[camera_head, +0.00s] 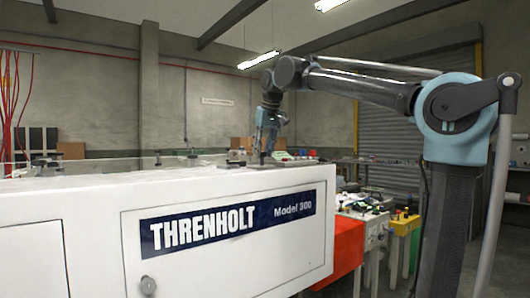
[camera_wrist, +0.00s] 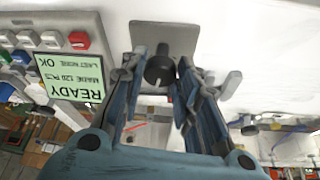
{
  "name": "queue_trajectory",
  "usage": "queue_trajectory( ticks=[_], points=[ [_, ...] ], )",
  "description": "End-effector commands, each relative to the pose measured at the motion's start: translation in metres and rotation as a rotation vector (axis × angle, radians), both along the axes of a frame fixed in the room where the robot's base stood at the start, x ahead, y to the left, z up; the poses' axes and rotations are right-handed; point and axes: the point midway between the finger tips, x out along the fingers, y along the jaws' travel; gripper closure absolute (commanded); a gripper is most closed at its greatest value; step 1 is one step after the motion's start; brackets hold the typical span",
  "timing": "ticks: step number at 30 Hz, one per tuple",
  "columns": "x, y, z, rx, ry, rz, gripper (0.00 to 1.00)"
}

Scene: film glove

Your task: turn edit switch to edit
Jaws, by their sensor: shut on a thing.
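The edit switch is a black round knob (camera_wrist: 160,72) on a grey square plate (camera_wrist: 165,32), seen in the wrist view on the white machine (camera_wrist: 222,30). My gripper (camera_wrist: 158,66) has one blue finger on each side of the knob and is shut on it. The knob's pointer setting and any label are not readable. In the head view my gripper (camera_head: 266,150) reaches down to the top of the white Threnholt machine (camera_head: 85,198), near its far right end. The knob cannot be made out there.
A green screen (camera_wrist: 70,77) reading READY, upside down in the wrist view, sits left of the plate, with red (camera_wrist: 79,41), green and white buttons beside it. Small fittings (camera_head: 236,156) stand on the machine top.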

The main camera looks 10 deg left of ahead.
Motion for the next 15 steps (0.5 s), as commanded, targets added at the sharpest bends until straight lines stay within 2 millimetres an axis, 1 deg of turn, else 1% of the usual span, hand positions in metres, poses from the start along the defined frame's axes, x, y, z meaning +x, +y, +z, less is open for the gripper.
queue_trajectory(
  ticks=[9,15],
  points=[
    [0.0006,0.0032,0.0007,0.001,-0.005,-0.289,0.95],
    [0.0004,0.004,0.0006,0.001,-0.004,-0.437,0.95]
  ],
)
